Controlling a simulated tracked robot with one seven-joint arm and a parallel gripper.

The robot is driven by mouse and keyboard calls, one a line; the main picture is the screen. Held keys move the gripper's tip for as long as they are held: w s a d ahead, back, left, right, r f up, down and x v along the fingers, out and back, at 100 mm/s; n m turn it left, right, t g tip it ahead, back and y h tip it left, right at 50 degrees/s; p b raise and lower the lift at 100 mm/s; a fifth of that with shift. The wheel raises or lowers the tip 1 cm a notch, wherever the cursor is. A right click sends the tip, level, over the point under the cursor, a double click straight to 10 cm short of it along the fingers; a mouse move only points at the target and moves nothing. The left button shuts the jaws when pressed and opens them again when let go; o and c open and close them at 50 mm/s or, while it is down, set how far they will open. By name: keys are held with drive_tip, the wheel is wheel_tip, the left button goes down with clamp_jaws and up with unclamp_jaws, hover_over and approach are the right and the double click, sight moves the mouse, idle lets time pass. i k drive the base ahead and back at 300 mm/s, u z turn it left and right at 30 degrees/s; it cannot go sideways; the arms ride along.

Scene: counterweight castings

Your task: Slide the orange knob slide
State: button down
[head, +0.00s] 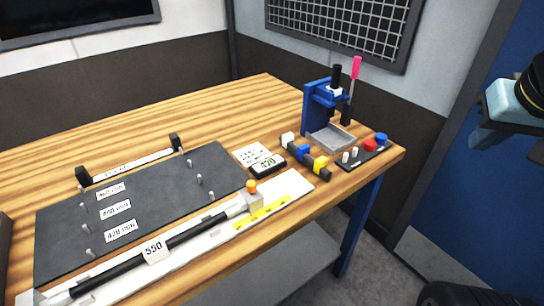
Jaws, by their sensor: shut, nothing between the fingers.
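The orange knob (251,184) stands on top of a pale slide block (254,202), near the right end of a long white base strip (292,187) along the table's front edge. A black rod (195,234) with a "550" label runs from the block toward the lower left. A yellow marked scale (263,212) lies beside the block on the strip. My gripper (488,128) is at the far right edge, in front of the blue door, well apart from the knob. It is shut and empty; its fingers are hard to make out.
A "420" display (267,164), a row of coloured blocks (305,155), a blue press (320,105) and a red and blue button panel (364,155) stand to the right. The table's back is clear.

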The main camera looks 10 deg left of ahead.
sight(254, 199)
drive_tip(key=z, duration=1.2)
drive_tip(key=i, duration=0.1)
drive_tip(key=u, duration=2.6)
drive_tip(key=k, duration=0.9)
drive_tip(key=z, duration=0.35)
drive_tip(key=i, duration=0.5)
drive_tip(key=u, duration=0.05)
